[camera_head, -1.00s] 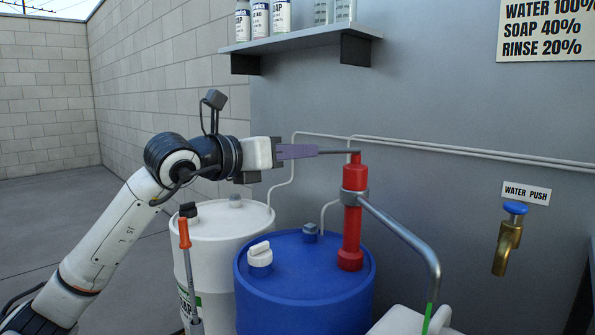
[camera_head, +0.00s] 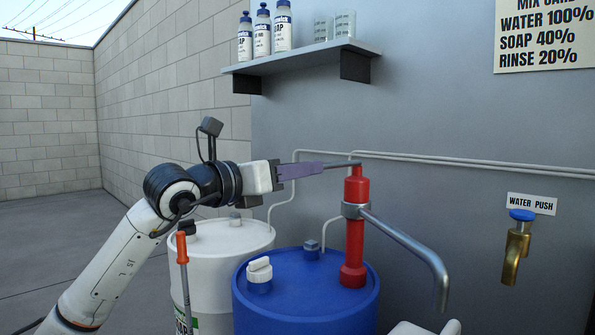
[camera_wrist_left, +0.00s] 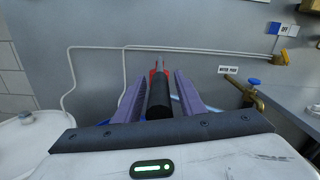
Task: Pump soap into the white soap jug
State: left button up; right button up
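The red hand pump (camera_head: 355,232) stands upright on the blue drum (camera_head: 305,318). Its grey spout (camera_head: 410,243) slopes out to the right and bends down. The pump handle (camera_head: 338,165) runs left from the pump top. My left gripper (camera_head: 306,170) has its purple fingers around it. The wrist view shows the handle's black grip (camera_wrist_left: 159,98) between both fingers. The white soap jug (camera_head: 410,329) is below the spout; only its top shows at the bottom edge. No soap stream shows at the spout. My right gripper is out of view.
A white drum (camera_head: 225,240) stands left of the blue one, with an orange-handled tool (camera_head: 182,250) in front. A brass water tap (camera_head: 515,252) is on the wall at right. A shelf (camera_head: 300,62) with bottles hangs above my arm.

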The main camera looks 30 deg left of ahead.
pick_arm(q)
jog(key=shift+s, duration=0.1)
jog(key=shift+s+a+f, duration=0.1)
jog(key=shift+s+a, duration=0.05)
jog(key=shift+s, duration=0.2)
jog(key=b+v, duration=0.1)
jog(key=v, duration=0.8)
jog(key=shift+s+b, duration=0.2)
jog(key=shift+b, duration=0.1)
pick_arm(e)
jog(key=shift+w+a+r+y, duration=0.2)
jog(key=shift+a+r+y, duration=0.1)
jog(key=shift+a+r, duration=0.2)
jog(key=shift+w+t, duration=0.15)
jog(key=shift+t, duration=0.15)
